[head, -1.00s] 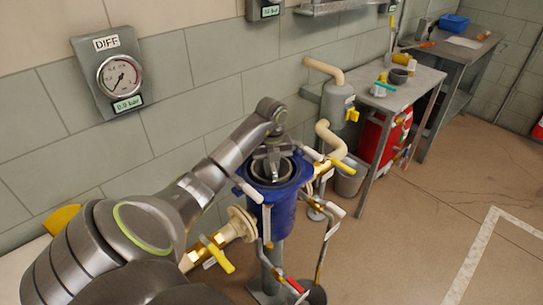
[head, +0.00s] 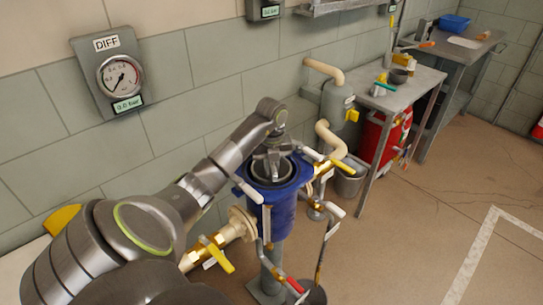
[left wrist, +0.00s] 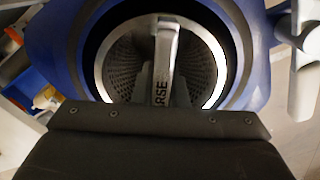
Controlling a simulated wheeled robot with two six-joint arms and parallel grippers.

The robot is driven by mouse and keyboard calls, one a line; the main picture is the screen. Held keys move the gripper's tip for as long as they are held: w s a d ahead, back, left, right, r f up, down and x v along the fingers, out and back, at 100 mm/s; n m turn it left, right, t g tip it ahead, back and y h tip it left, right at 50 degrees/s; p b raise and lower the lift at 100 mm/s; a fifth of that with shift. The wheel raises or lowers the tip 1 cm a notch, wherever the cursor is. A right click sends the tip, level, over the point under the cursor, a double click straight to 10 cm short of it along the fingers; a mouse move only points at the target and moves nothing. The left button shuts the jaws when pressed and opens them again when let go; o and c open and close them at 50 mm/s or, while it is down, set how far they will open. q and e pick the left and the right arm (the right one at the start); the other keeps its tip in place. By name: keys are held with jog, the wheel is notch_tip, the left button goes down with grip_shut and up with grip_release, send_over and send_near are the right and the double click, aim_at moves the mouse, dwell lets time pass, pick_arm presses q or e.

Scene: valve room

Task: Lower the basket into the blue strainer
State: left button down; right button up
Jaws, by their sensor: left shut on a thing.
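The blue strainer (head: 284,205) stands upright on its post at the middle of the head view, its round mouth open at the top. The metal basket (left wrist: 205,65) sits within the strainer's mouth in the left wrist view, its bright rim a little inside the blue rim (left wrist: 258,50). Its inner wall is perforated. A flat handle (left wrist: 166,45) marked with letters, partly "RSE", crosses it. My left gripper (head: 272,160) points down over the mouth, shut on the basket's handle. How deep the basket sits is hard to tell. My right gripper is not in view.
White-handled levers (head: 247,189) stick out around the strainer. A brass valve with a yellow handle (head: 220,257) is at its left, and a cream pipe (head: 331,138) at its right. A gauge (head: 120,75) hangs on the wall. A bench (head: 395,98) stands behind right.

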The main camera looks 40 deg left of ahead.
pick_arm(q)
jog(key=shift+f+b, duration=0.7)
jog(key=shift+f, duration=0.15)
jog(key=shift+f+b, duration=0.7)
jog(key=shift+f, duration=0.3)
dwell(2.0)
dwell(0.3)
jog(key=c, duration=1)
grip_release()
jog(key=shift+o, duration=0.2)
jog(key=shift+r+p, duration=2.65)
jog(key=shift+r, duration=0.9)
